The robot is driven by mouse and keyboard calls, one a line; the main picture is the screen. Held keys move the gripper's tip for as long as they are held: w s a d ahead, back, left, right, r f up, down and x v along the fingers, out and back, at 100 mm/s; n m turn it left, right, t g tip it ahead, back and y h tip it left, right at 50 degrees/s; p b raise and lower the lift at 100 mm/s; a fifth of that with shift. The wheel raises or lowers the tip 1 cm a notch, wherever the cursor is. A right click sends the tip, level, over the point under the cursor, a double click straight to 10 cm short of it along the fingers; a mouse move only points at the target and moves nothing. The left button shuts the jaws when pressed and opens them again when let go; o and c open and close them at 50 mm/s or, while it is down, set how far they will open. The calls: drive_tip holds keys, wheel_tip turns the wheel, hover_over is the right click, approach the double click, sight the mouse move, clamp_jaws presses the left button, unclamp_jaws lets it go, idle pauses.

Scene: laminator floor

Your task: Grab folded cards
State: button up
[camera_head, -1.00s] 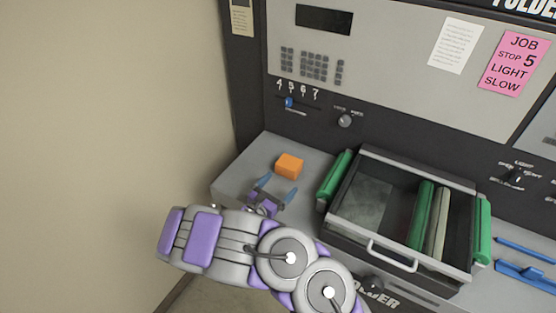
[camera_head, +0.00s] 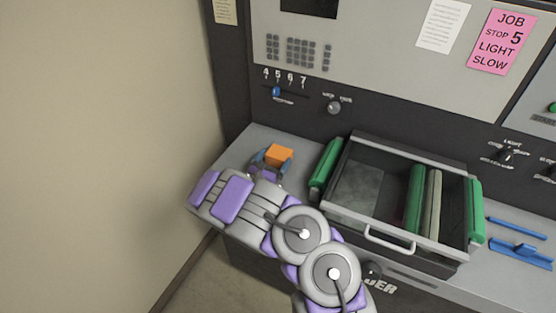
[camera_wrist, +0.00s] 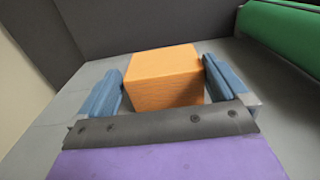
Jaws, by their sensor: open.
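The folded cards appear as a small orange block (camera_head: 279,155) on the grey ledge at the left of the machine. In the wrist view the orange block (camera_wrist: 165,77) sits between the two blue fingers. My gripper (camera_head: 272,161) is open around it, with a finger on each side. In the wrist view a narrow gap shows at the left finger of my gripper (camera_wrist: 163,88); the right finger is very close to the block, and I cannot tell whether it touches.
A tray with a metal handle (camera_head: 389,240) and green rollers (camera_head: 326,163) stands right of the block. The machine's control panel (camera_head: 390,65) rises behind. A beige wall (camera_head: 100,130) is at the left. Blue parts (camera_head: 518,249) lie at the far right.

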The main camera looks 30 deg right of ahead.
sight(281, 149)
drive_tip(key=b+x, duration=0.2)
drive_tip(key=x, duration=0.4)
drive_tip(key=shift+s+d+r, duration=0.1)
drive_tip(key=shift+s+d, duration=0.05)
drive_tip(key=shift+d, duration=0.1)
drive_tip(key=shift+a, duration=0.1)
drive_tip(key=shift+a, duration=0.1)
drive_tip(key=shift+a+r, duration=0.1)
drive_tip(key=shift+a, duration=0.05)
drive_tip(key=shift+c, duration=1.4)
drive_tip(key=c, duration=0.6)
